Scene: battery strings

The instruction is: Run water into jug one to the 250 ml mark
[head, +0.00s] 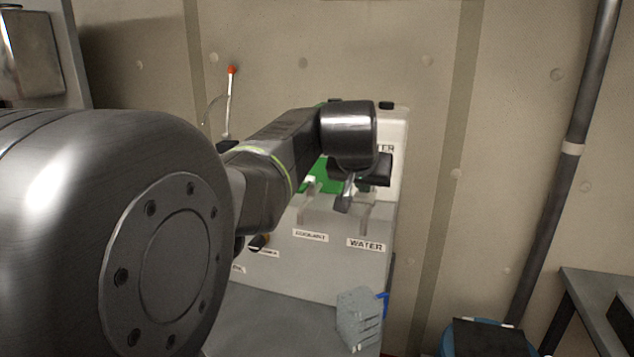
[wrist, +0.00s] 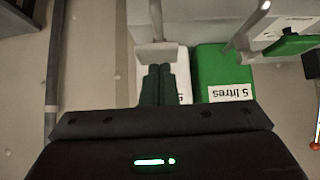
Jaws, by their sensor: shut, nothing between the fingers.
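My gripper (head: 345,198) is shut and empty in front of the dispenser, above the WATER label (head: 366,244). In the wrist view its fingers (wrist: 158,70) lie side by side, tips close to a pale flat lever (wrist: 157,50). I cannot tell whether they touch it. The lever also shows in the head view (head: 363,215). The white water container (head: 393,165) stands behind, partly hidden by my arm. A grey ridged vessel (head: 357,320) with a blue part at its right stands low below the WATER label; it may be a jug. No number or water level is readable on it.
A green container (wrist: 222,75) marked 5 litres is beside the white one. The COOLANT label (head: 310,235) is left of WATER. A red-tipped rod (head: 231,90) rises at the left. A blue drum (head: 450,343) and dark table (head: 590,295) are at the right.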

